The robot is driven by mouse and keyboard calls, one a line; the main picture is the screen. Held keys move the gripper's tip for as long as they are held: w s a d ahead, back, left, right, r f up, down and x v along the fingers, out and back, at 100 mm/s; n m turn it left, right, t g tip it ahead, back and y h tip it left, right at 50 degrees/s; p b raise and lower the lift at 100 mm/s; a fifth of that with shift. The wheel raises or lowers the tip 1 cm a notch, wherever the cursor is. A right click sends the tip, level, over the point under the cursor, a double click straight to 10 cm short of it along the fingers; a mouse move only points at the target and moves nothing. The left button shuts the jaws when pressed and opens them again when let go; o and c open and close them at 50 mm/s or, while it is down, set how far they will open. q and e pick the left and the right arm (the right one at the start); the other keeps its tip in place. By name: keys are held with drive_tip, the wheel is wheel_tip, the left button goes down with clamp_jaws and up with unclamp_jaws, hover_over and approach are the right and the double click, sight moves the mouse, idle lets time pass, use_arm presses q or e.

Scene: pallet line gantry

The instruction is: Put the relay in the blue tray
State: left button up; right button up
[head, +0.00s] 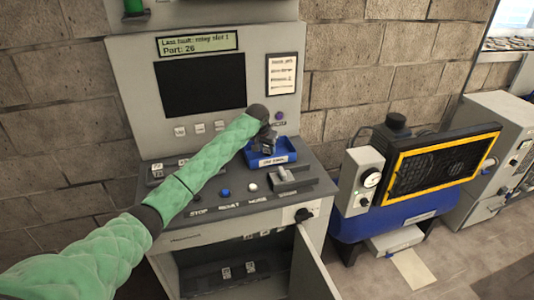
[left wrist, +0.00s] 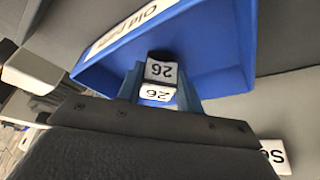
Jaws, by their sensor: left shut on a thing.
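The relay (left wrist: 160,72) is a small dark block with white labels reading 26, seen in the left wrist view. My left gripper (left wrist: 159,88) is shut on it, one finger on each side. The blue tray (left wrist: 222,45), with a white label that seems to read "Old parts", lies around and behind the relay in that view. In the head view the tray (head: 290,151) sits on the console, and my left gripper (head: 267,146) reaches down over it. The relay's contact with the tray floor cannot be told. My right gripper is not in view.
The grey console (head: 215,240) has labelled buttons along its front and a dark screen (head: 201,84) above. A display names part 26. Small labelled blocks (head: 238,270) lie in the open lower compartment, whose door (head: 315,268) stands open. A blue compressor-like machine (head: 385,220) stands to the right.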

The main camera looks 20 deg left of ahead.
use_arm(q)
drive_tip(key=shift+f, duration=0.3)
drive_tip(key=shift+r, duration=0.1)
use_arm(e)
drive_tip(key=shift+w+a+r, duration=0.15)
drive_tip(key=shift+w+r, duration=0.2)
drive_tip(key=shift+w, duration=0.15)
use_arm(q)
drive_tip(key=o, duration=1)
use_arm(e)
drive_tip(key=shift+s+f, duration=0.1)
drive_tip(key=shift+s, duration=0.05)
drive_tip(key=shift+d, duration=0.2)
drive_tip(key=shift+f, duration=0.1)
